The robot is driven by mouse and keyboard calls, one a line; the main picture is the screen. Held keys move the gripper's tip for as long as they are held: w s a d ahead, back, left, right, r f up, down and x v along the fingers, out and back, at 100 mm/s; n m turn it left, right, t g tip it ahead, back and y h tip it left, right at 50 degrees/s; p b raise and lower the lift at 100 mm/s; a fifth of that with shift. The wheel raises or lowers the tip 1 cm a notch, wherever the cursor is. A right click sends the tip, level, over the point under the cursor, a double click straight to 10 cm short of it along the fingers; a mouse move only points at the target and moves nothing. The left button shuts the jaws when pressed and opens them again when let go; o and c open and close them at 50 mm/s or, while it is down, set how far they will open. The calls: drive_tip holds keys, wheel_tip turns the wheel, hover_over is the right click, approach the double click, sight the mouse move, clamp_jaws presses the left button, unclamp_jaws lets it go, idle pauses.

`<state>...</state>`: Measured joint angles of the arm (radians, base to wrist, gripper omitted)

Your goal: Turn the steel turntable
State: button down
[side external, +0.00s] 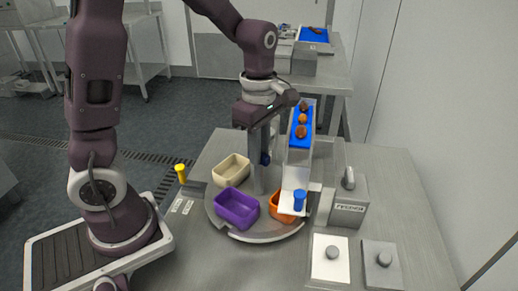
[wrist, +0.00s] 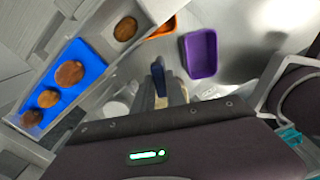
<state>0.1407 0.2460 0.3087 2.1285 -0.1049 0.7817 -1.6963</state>
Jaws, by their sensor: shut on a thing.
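The round steel turntable (side external: 255,232) lies on the steel table and carries a beige bin (side external: 231,170), a purple bin (side external: 237,208) and an orange bin (side external: 281,214). The purple bin (wrist: 201,53) and the orange bin (wrist: 165,28) also show in the wrist view. My gripper (side external: 259,188) reaches down over the turntable behind the purple bin. It is shut on a dark blue piece (wrist: 158,72), seen at the fingers in the wrist view. The fingers hide most of this piece, so its full shape is unclear.
A blue conveyor (side external: 300,138) with several brown dates stands right of my gripper, its chute over the orange bin. A labelled box (side external: 347,208) and two knobbed plates (side external: 329,265) stand at right.

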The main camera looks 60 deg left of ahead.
drive_tip(key=shift+n, duration=1.8)
drive_tip(key=shift+w+n, duration=0.1)
drive_tip(key=shift+n, duration=0.5)
drive_tip(key=c, duration=1.4)
unclamp_jaws()
drive_tip(key=shift+o, duration=0.2)
wheel_tip(320, 180, up, 7)
drive_tip(key=shift+r, duration=0.1)
